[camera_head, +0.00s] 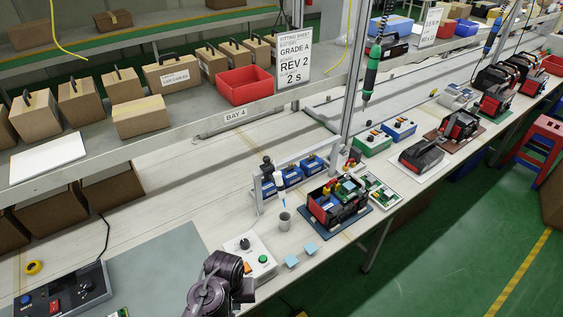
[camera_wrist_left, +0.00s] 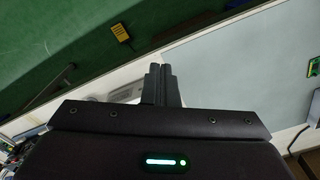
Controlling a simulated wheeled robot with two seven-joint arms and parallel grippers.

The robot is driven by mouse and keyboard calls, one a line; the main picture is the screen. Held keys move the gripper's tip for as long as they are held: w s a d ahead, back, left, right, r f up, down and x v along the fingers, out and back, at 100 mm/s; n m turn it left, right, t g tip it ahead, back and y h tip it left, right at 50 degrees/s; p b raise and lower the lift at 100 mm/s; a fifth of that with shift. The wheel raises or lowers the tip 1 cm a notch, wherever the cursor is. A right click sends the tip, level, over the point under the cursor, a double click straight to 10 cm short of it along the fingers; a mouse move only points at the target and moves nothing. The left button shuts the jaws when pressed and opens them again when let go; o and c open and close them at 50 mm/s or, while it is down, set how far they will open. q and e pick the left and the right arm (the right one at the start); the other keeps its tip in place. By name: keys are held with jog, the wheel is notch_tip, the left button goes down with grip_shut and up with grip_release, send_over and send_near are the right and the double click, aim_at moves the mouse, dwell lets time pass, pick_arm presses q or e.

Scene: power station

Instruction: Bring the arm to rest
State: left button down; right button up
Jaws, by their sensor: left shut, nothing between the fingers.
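My left arm (camera_head: 218,285) shows as dark, rounded parts at the bottom edge of the head view, over the front of the bench and partly in front of a white control box (camera_head: 250,262). In the left wrist view, my left gripper (camera_wrist_left: 162,72) has its two dark fingers together with nothing between them. The fingers point over a pale bench surface and its edge, with green floor beyond. I cannot tell the exact height above the bench. My right gripper is not in view.
A grey cup (camera_head: 285,221) and an open device with red and black sides (camera_head: 335,207) stand right of the arm. A dark control panel (camera_head: 68,292) lies at lower left. The grey mat (camera_head: 160,265) between is mostly bare. Green floor (camera_head: 440,250) lies beyond the bench edge.

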pick_arm(q)
jog(key=s+a+f+m+b, duration=0.1)
jog(key=s+a+f+b, duration=0.2)
jog(key=f, duration=0.7)
jog(key=s+f+b, duration=0.3)
jog(key=s+f, duration=0.1)
jog(key=f, duration=0.6)
jog(key=s+a+f+m+b, duration=0.15)
jog(key=s+f, duration=0.25)
jog(key=f, duration=0.6)
jog(key=s+a+f+b, duration=0.3)
jog(key=s+f, duration=0.5)
jog(key=s, duration=0.1)
jog(key=s+a+f+t+b, duration=0.1)
jog(key=s+a+f+b, duration=0.2)
jog(key=s+f, duration=0.5)
jog(key=shift+s+a+m, duration=0.3)
jog(key=shift+s+m, duration=0.05)
jog(key=shift+s, duration=0.4)
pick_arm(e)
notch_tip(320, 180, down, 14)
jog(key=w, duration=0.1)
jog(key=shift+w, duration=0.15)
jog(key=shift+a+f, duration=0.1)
